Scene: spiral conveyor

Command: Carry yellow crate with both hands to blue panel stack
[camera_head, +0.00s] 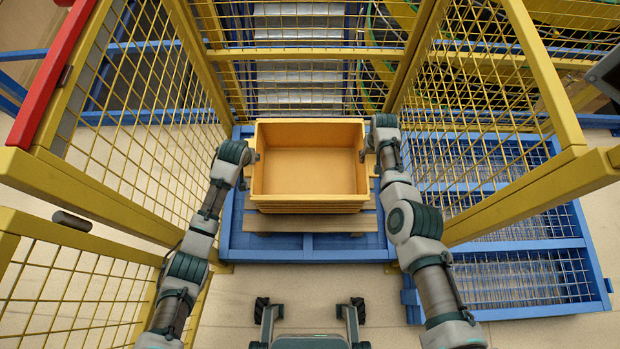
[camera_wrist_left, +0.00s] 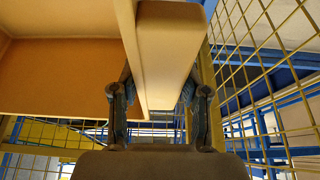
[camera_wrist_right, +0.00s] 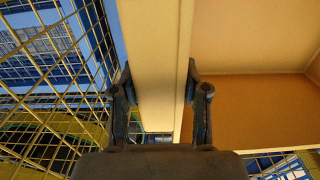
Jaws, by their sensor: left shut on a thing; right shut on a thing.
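The yellow crate (camera_head: 308,202) is empty and upright, open side up, in the middle of the head view. My left gripper (camera_head: 253,157) is shut on its left wall; the left wrist view shows the fingers (camera_wrist_left: 158,98) on both sides of the crate's rim (camera_wrist_left: 165,55). My right gripper (camera_head: 367,155) is shut on its right wall; the right wrist view shows the fingers (camera_wrist_right: 160,95) astride the rim (camera_wrist_right: 155,60). Blue mesh panels (camera_head: 585,265) lie low at the right. Whether the crate touches what is under it cannot be told.
A wooden slatted surface (camera_head: 300,241) in a blue frame (camera_head: 310,253) lies below the crate. Yellow mesh fences (camera_head: 135,150) stand close on the left, and another fence (camera_head: 475,120) stands on the right. A metal conveyor (camera_head: 298,80) is behind. Pale floor (camera_head: 235,300) is clear in front.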

